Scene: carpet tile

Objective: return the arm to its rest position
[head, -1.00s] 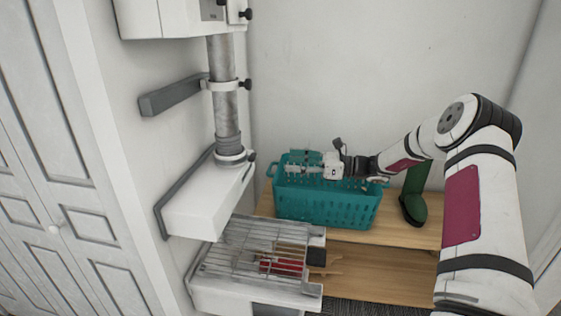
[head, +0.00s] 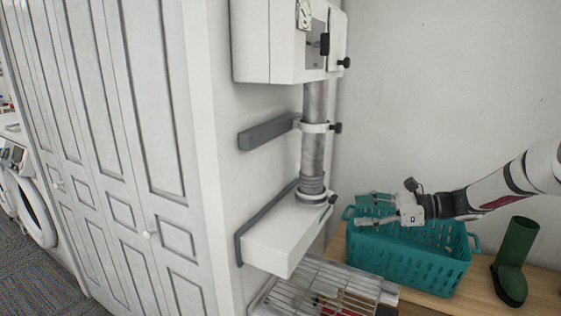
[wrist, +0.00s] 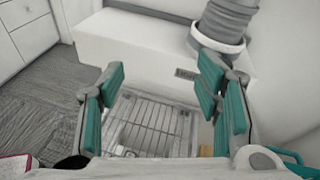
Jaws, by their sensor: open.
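My gripper (head: 376,210) is at the end of my arm, which reaches in from the right in the head view. It appears in front of and above the teal basket (head: 415,262). In the wrist view my gripper (wrist: 162,95) shows its two teal-padded fingers spread apart, with nothing between them. Beyond the fingers are a white box-shaped unit and a wire rack.
The white wall unit (head: 290,240) with its grey pipe (head: 314,135) stands left of my gripper. The wire rack (head: 325,285) is below it. A green boot (head: 514,262) stands right of the basket on a wooden bench (head: 545,283). White closet doors (head: 110,150) are at left.

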